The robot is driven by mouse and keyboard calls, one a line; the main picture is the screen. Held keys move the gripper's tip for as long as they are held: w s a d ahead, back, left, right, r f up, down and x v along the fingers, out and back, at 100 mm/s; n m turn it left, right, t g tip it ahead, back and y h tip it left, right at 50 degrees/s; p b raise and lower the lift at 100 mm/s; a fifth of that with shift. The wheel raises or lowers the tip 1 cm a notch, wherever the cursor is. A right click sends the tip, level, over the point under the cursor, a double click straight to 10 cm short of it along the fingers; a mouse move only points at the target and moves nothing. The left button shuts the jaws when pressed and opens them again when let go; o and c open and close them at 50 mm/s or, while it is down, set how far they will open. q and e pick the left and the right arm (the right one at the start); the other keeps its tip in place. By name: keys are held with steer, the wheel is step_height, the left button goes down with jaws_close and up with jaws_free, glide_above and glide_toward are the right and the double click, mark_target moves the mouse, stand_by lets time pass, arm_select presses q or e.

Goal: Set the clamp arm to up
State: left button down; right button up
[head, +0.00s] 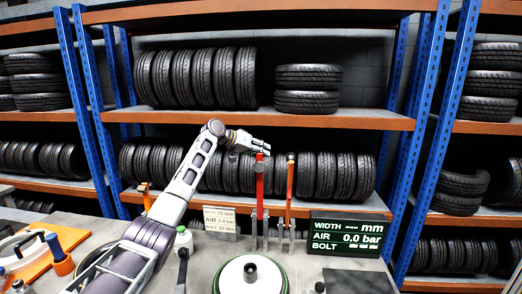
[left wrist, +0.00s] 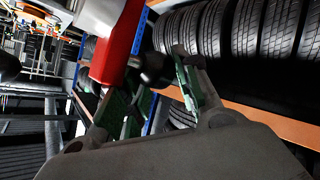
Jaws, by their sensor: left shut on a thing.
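A red lever (head: 260,188) stands upright on the bench, slim and tall, and I take it to be the clamp arm. My left gripper (head: 264,147) is at its top end, with the arm reaching in from the left. In the left wrist view the red lever (left wrist: 118,42) and a black knob (left wrist: 152,66) on it lie by the green-padded fingers of my left gripper (left wrist: 158,98). The jaws are shut on the lever's top end; the exact contact is partly hidden. A second upright lever (head: 290,190), orange, stands just to the right. My right gripper is out of view.
A display (head: 346,234) reading width, air and bolt stands at the right. A white sign (head: 220,219) stands left of the levers. A round green-rimmed plate (head: 250,276) is in front. Tyre racks with blue posts (head: 418,150) rise behind. An orange board (head: 50,255) lies at the left.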

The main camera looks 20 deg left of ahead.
arm_select(q)
steer(key=shift+w+f+g, duration=0.15)
steer(key=shift+w+f, duration=0.05)
steer(key=shift+f, duration=0.4)
steer(key=shift+w+f+g, duration=0.15)
steer(key=shift+w+f, duration=0.05)
steer(key=shift+f, duration=0.35)
steer(key=shift+d, duration=0.1)
steer(key=c, duration=1.1)
jaws_free()
steer(key=shift+s+a+r, duration=0.15)
steer(key=shift+a, duration=0.05)
steer(key=shift+s+a+r, duration=0.35)
steer(key=shift+s+r, duration=0.05)
steer(key=shift+r, duration=0.15)
steer(key=shift+v, duration=5.6)
steer(key=shift+w+r, duration=0.15)
steer(key=shift+w, duration=0.05)
